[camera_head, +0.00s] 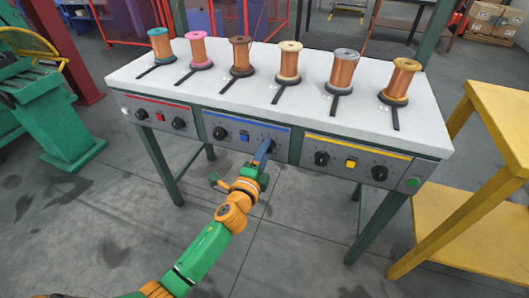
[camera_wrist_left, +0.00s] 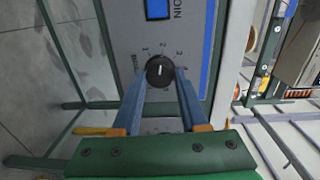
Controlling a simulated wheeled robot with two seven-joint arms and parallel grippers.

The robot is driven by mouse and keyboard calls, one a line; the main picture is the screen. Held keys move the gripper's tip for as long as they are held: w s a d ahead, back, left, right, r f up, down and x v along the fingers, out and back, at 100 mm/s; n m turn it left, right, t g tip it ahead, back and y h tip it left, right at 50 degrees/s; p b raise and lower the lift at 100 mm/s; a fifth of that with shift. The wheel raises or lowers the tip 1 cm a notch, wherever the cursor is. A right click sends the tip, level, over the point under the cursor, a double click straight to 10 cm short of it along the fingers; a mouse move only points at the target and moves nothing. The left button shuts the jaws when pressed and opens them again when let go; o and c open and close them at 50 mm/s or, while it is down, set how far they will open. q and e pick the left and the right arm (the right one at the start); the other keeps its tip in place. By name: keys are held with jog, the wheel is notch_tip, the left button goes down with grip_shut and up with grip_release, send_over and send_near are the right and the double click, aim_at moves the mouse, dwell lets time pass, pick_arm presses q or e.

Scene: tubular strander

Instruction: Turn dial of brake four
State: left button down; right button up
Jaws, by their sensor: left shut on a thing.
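My left gripper (camera_head: 264,151) reaches up to the right-hand dial of the blue-striped panel (camera_head: 228,135) and covers that dial in the head view. In the left wrist view, the black dial (camera_wrist_left: 160,71) shows a short white mark, and printed figures curve around it. My left gripper's blue fingers (camera_wrist_left: 162,84) are shut on the dial, one on each side. A blue square button (camera_wrist_left: 157,9) lies beyond the dial on the same panel. The panel's left-hand dial (camera_head: 219,133) is free. My right gripper is not in view.
Several copper-wire spools (camera_head: 240,55) stand on the white bench top (camera_head: 150,85) above the panels. A red-striped panel (camera_head: 157,115) is to the left, a yellow-striped panel (camera_head: 350,160) to the right. A yellow table (camera_head: 490,130) stands at right. The floor in front is clear.

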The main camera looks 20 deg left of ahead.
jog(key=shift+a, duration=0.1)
pick_arm(q)
jog(key=shift+c, duration=2.4)
grip_release()
jog(key=shift+o, duration=0.2)
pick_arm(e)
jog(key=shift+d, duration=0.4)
pick_arm(q)
jog(key=shift+s, duration=0.1)
jog(key=s, duration=0.7)
jog(key=shift+r+p, duration=0.2)
jog(key=shift+p, duration=0.25)
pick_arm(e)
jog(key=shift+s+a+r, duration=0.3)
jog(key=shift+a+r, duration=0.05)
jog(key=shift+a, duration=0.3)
pick_arm(q)
jog(key=shift+w, duration=0.1)
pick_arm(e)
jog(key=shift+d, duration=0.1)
